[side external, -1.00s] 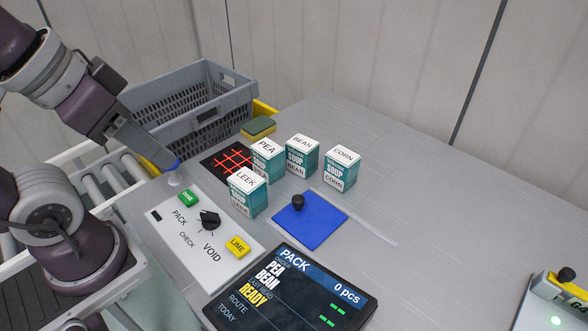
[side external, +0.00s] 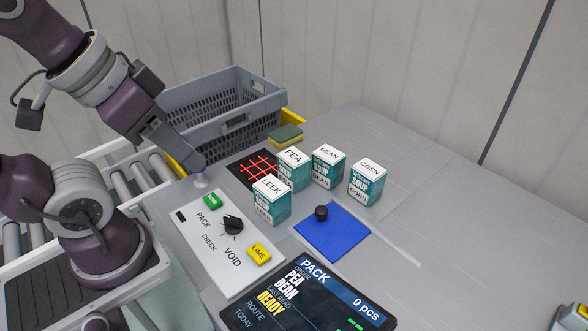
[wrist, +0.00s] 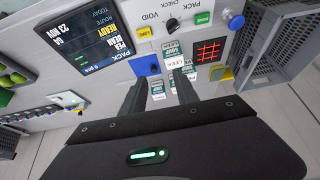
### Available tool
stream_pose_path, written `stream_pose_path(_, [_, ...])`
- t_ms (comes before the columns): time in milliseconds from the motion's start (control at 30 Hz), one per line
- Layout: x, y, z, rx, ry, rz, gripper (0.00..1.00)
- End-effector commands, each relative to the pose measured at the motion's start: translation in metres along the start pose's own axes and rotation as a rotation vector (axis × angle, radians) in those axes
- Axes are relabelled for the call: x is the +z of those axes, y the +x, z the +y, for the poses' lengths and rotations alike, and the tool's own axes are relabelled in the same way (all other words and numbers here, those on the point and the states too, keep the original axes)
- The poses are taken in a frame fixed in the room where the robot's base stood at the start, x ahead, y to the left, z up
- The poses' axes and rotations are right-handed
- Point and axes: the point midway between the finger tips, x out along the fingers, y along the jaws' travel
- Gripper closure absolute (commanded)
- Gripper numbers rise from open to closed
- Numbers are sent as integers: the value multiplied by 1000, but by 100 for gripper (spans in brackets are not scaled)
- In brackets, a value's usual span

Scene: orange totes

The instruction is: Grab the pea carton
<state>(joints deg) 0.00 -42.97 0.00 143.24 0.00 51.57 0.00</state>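The pea carton (side external: 292,172) is a white-and-teal box with PEA on its top. It stands upright behind the leek carton (side external: 268,201), which hides part of it, and left of the bean carton (side external: 326,167) and corn carton (side external: 367,184). In the wrist view the pea carton (wrist: 189,74) shows small, near the right finger's tip. My gripper (side external: 193,160) is left of the cartons, apart from them, with its fingers hard to make out in the side view. In the wrist view my gripper (wrist: 160,77) has its two fingers spread with nothing held.
A black pad with a red grid (side external: 257,168) lies left of the pea carton. A grey crate (side external: 225,118) stands behind, near a sponge (side external: 286,135). A button panel (side external: 220,248), a PACK screen (side external: 308,297) and a blue mat with a black knob (side external: 333,236) are in front.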

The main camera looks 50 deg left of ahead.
Motion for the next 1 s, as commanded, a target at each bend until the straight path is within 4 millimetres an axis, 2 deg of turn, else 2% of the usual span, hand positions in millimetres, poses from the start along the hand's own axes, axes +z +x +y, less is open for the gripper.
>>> stream_pose_path(133, [0,0,0,0,0,0,64])
stream_pose_path(267, [0,0,0,0,0,0,40])
stream_pose_path(567, [-1,0,0,-1,7,-2,39])
stream_pose_path(667, [-23,4,-4,-18,118,-44,39])
stream_pose_path(767, [-70,25,-15,-25,388,-143,39])
stream_pose_path(833, [-106,53,-26,2,619,-222,39])
stream_pose_path(900, [-136,90,-40,56,842,-292,39])
stream_pose_path(967, [-155,126,-53,120,1021,-339,39])
stream_pose_path(1000, [-164,150,-61,166,1130,-361,39])
